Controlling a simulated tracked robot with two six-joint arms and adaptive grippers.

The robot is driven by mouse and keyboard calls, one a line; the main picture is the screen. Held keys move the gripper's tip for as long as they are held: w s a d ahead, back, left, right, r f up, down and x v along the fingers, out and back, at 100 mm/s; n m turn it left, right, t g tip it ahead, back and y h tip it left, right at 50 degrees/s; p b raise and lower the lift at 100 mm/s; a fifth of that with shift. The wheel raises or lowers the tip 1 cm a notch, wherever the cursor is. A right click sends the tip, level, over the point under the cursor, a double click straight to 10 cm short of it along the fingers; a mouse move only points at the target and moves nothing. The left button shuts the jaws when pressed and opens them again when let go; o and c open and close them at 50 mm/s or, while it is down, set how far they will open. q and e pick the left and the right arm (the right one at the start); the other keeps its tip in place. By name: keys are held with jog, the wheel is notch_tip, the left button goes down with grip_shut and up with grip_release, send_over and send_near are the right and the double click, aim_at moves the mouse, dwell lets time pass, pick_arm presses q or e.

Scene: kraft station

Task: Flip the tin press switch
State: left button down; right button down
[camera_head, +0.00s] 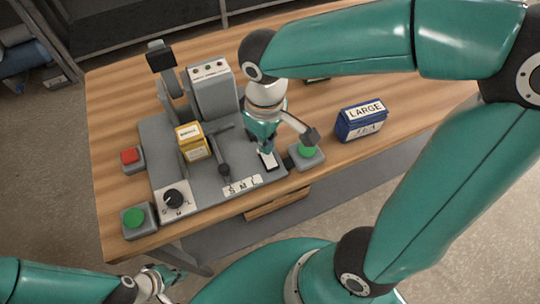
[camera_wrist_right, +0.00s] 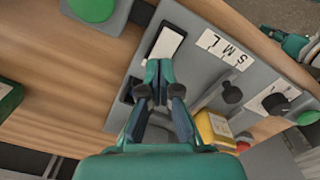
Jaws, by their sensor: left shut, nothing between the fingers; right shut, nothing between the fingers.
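The tin press (camera_head: 212,90) is a grey machine on a grey base plate, with a yellow tin (camera_head: 193,142) on it. A switch with a white face (camera_head: 269,161) in a dark frame is at the right end of the base; the white face also shows in the right wrist view (camera_wrist_right: 165,46). My right gripper (camera_head: 262,149) is shut and empty, pointing down at the switch. In the right wrist view its fingertips (camera_wrist_right: 158,68) are at the white face's lower end; contact cannot be told. My left gripper (camera_head: 165,279) is shut and empty, low at the left, off the table.
A lever (camera_head: 224,170) stands by an S M L label (camera_head: 242,185). A dial (camera_head: 173,199) is at the front left. Green buttons (camera_head: 134,217) (camera_head: 308,151) flank the base; a red button (camera_head: 130,156) is left. A blue LARGE tin (camera_head: 360,122) stands right.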

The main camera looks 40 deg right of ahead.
jog(key=shift+f+b, duration=0.9)
jog(key=shift+f, duration=0.25)
dwell(0.4)
jog(key=shift+r, duration=0.1)
notch_tip(320, 180, up, 7)
jog(key=p, duration=0.6)
dwell(0.6)
